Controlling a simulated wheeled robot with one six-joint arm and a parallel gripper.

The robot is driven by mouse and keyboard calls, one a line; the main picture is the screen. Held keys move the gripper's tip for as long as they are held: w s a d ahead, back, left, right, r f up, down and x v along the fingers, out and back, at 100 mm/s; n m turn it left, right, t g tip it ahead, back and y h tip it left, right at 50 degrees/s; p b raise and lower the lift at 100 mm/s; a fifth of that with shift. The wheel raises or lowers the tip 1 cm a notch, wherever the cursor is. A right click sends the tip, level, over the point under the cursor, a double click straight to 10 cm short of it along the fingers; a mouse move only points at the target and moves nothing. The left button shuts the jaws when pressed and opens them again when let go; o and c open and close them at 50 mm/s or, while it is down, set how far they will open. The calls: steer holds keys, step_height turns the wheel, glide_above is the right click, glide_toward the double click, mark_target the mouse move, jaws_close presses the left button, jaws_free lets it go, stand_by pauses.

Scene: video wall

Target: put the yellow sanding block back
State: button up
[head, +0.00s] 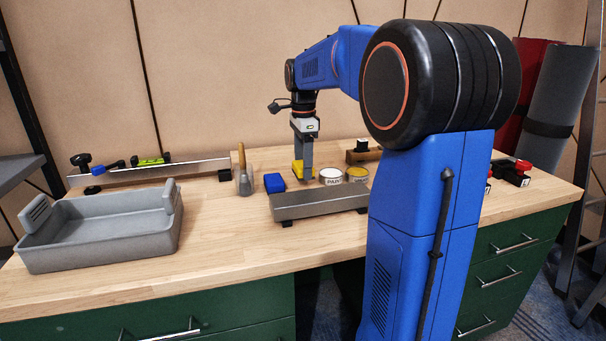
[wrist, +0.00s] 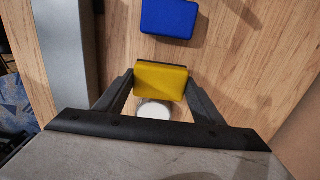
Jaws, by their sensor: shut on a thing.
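The yellow sanding block (wrist: 161,82) is between the fingers of my gripper (wrist: 160,88) in the wrist view. My gripper is shut on it. In the head view the yellow block (head: 299,167) shows at the fingertips of my gripper (head: 304,170), over the bench behind a long grey metal bar. Whether it touches the bench is hard to tell. A blue block (head: 274,183) lies on the bench just left of it, and it also shows in the wrist view (wrist: 169,18), apart from the yellow one.
A white-lidded tin (head: 331,177) and a yellow-topped tin (head: 357,175) stand right of my gripper. The grey bar (head: 318,204) lies in front. A grey tray (head: 100,238) is at left; the bench front between is clear.

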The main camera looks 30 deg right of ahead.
steer(key=shift+f, duration=1.55)
steer(key=shift+f, duration=0.1)
steer(key=o, duration=1)
steer(key=shift+o, duration=0.2)
step_height(320, 180, up, 12)
steer(key=shift+r, duration=0.1)
steer(key=shift+s, duration=0.1)
